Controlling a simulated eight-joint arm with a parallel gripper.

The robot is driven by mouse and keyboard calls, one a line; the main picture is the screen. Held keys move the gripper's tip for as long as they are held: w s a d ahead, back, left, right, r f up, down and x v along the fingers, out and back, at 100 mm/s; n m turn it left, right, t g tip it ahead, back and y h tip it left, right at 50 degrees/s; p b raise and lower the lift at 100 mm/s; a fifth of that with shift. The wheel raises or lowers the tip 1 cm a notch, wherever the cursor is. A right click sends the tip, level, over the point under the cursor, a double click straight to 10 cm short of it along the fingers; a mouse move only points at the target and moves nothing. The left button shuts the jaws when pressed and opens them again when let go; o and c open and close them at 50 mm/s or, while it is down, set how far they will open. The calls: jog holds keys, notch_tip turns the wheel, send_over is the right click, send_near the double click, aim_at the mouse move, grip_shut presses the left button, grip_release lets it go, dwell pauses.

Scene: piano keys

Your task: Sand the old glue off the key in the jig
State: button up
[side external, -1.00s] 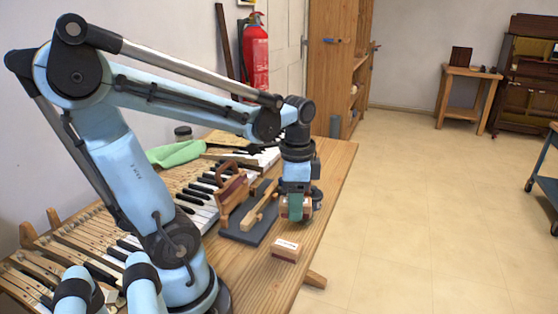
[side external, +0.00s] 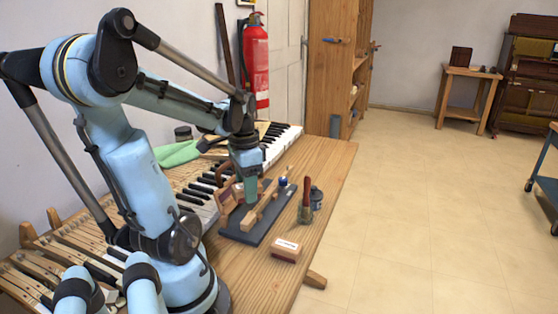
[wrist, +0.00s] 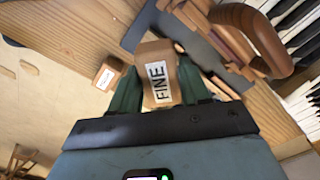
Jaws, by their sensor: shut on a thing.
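My gripper (side external: 250,190) is shut on a wooden sanding block marked FINE (wrist: 160,75), held between its green fingers. In the side view it is over the left part of the jig, a dark flat base (side external: 238,236). The pale wooden key (side external: 262,212) lies along the jig. The held block is mostly hidden there, so I cannot tell whether it touches the key. The base also shows in the wrist view (wrist: 172,22), beyond the block. Old glue cannot be made out.
A second labelled block (side external: 286,249) lies on the bench in front of the jig. A brush (side external: 305,203) and a dark tin (side external: 317,198) stand right of it. A curved brown wooden handle (wrist: 255,30) rises close by. Piano keys (side external: 280,140) run behind. The bench's right part is clear.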

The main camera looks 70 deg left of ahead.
aim_at(249, 218)
notch_tip(249, 218, down, 6)
jog(key=shift+r, duration=0.1)
jog(key=shift+w+a+f, duration=0.2)
jog(key=shift+c, duration=0.4)
jog(key=shift+w+a+f, duration=0.15)
jog(key=shift+w+a, duration=3.8)
jog(key=shift+w, duration=0.05)
jog(key=shift+s+d, duration=3.25)
jog(key=shift+s, duration=0.05)
jog(key=shift+s+d, duration=0.9)
jog(key=shift+r, duration=4.15)
